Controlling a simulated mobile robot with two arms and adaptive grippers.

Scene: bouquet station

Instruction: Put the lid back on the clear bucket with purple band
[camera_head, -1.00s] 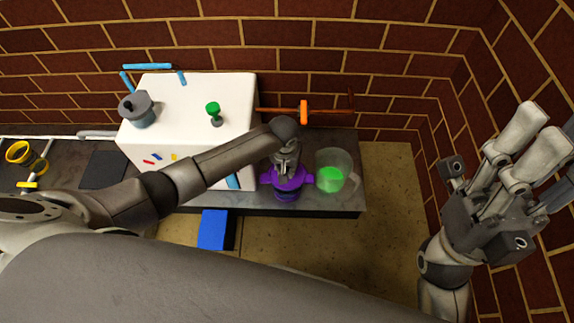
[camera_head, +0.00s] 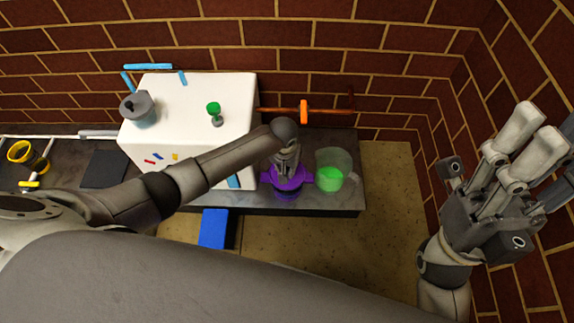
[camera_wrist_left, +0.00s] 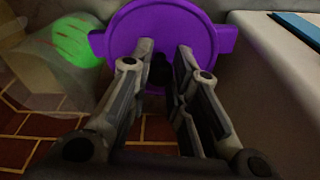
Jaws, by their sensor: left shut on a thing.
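A purple disc-shaped lid (camera_wrist_left: 185,32) with a tab on each side and a dark knob fills the top of the left wrist view. My left gripper (camera_wrist_left: 160,72) is shut on the knob. In the head view, the gripper (camera_head: 286,172) points down from above at the purple lid (camera_head: 304,178). A purple-banded body, the bucket (camera_head: 287,196), shows just below the lid. Most of the bucket is hidden, and I cannot tell whether the lid is seated on it. My right gripper (camera_head: 510,165) is empty, raised at the right, with fingers apart.
A clear pitcher with green contents (camera_head: 330,179) stands close on the right. A white box (camera_head: 190,105) on the left carries a grey-lidded container (camera_head: 138,108) and a green goblet (camera_head: 214,110). An orange-handled rod (camera_head: 304,111) is behind. The counter's front edge (camera_head: 330,212) is near.

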